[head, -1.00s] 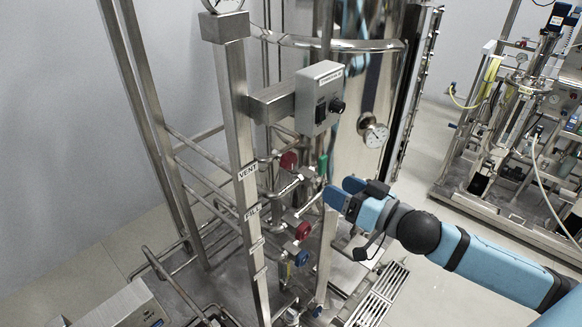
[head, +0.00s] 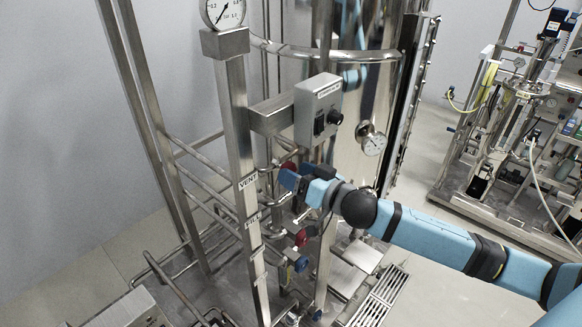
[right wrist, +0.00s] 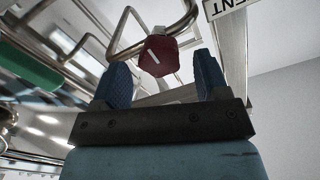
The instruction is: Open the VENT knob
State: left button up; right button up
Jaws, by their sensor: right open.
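The VENT knob is a dark red knob beside the VENT label (head: 247,180). In the head view only a bit of the red knob (head: 289,165) shows above my right gripper (head: 291,179). In the right wrist view the red knob (right wrist: 158,57), with a pale line on its face, appears between and just beyond the two blue fingers. My right gripper (right wrist: 158,80) is open, with a finger to each side of the knob in that picture. I cannot tell whether either finger touches it. My left gripper is not in view.
Below are another red knob (head: 301,237) and a blue knob (head: 301,264). A grey control box (head: 318,108) sits above my right gripper. A steel post (head: 236,120) and bent pipes stand close by on the left. A shiny tank (head: 375,100) stands behind.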

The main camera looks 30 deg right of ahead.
jog(key=shift+x, duration=1.05)
jog(key=c, duration=0.9)
